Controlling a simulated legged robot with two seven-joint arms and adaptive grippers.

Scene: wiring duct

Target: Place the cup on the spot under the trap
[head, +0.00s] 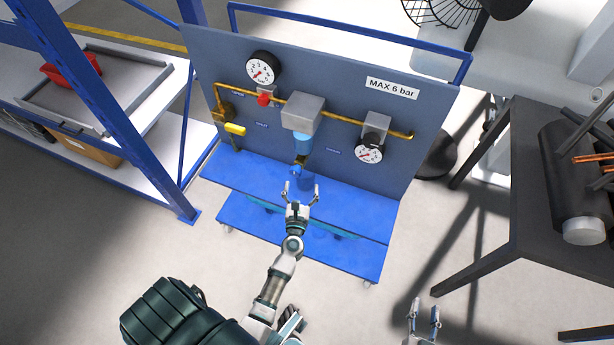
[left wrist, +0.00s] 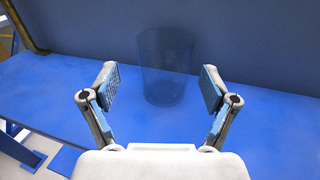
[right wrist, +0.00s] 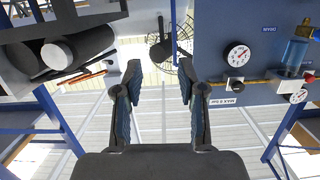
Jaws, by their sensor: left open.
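A see-through dark blue cup (left wrist: 165,70) stands upright on the blue shelf (left wrist: 270,120) in the left wrist view. My left gripper (left wrist: 157,85) is open, with one finger on each side of the cup and a visible gap to it. In the head view my left gripper (head: 300,190) is low in front of the panel, and the cup (head: 307,181) shows faintly between its fingertips. The trap with its blue bowl (head: 303,145) hangs on the panel just above. The spot cannot be made out. My right gripper (head: 424,312) is open and empty over the floor.
The blue panel (head: 340,105) carries gauges, yellow pipe and a red knob (head: 264,99). A blue-framed rack (head: 150,170) stands left with a grey tray (head: 95,100). A dark table (head: 555,230) with a black cylinder stands right. Bare floor lies in front.

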